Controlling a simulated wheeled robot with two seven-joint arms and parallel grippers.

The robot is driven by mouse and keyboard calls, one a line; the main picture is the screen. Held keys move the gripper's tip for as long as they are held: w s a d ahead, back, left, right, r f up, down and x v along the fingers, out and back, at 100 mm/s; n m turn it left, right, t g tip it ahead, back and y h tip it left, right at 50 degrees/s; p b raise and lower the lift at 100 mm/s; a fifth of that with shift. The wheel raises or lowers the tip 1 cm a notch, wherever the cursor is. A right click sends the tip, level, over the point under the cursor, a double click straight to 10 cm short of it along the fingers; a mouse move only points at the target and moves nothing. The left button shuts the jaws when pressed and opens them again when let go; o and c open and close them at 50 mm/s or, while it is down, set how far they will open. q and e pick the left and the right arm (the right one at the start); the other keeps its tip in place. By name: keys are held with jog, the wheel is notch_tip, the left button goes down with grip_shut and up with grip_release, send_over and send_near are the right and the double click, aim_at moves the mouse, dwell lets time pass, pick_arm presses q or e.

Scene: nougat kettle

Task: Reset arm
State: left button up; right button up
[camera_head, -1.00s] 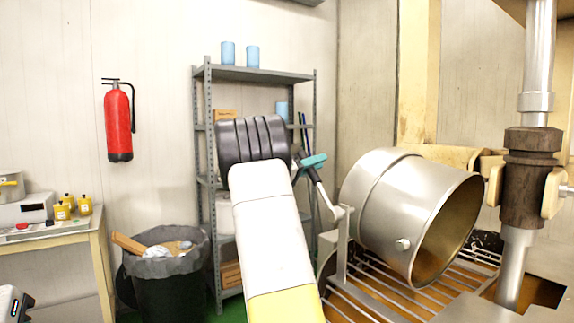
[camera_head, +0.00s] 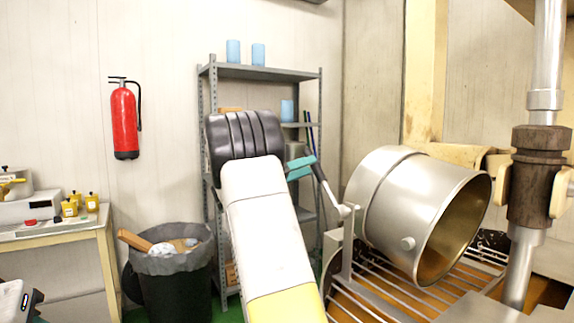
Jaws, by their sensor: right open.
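My right arm rises from the bottom middle, white and yellow with a dark ribbed joint. My right gripper (camera_head: 301,167) shows partly behind that joint, with teal fingers, and it is open. It is beside the upper end of the tilt lever (camera_head: 335,198), with nothing seen between the fingers. I cannot tell whether it touches the lever. The steel kettle (camera_head: 400,205) lies tilted to the right of the gripper, its open mouth facing right.
A metal shelf (camera_head: 272,73) stands behind my arm. A black bin (camera_head: 175,290) with a grey liner is on the left. A side table (camera_head: 55,239) holds yellow bottles. A metal post (camera_head: 517,265) stands at the right, and a slatted grate (camera_head: 385,296) lies below the kettle.

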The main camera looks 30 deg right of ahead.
aim_at(327, 189)
jog(key=shift+a+f, duration=0.1)
jog(key=shift+a, duration=0.35)
jog(key=s+f+y, duration=0.1)
jog(key=s, duration=0.1)
jog(key=s+d+f+y, duration=0.1)
jog(key=s+f+y, duration=0.1)
jog(key=s+f+n+g+y, duration=0.1)
jog(key=s+f, duration=0.1)
jog(key=shift+s+d, duration=0.35)
jog(key=shift+d, duration=0.05)
jog(key=s+a+f+n+t+y, duration=0.1)
jog(key=s+a+f+n+y, duration=0.1)
jog(key=s+a+f+y, duration=0.4)
jog(key=s+a+f+n+t+y, duration=0.1)
jog(key=s+a+f+n+y, duration=0.2)
jog(key=s+a+f+y, duration=0.4)
jog(key=s+a+r+n+t+y, duration=0.1)
jog(key=s+a+t+y, duration=0.1)
jog(key=a, duration=0.7)
jog(key=s+a+r+n+t+y, duration=0.2)
jog(key=s+a+y, duration=0.1)
jog(key=s+a, duration=0.4)
jog(key=shift+a+y, duration=0.4)
jog(key=shift+a, duration=0.6)
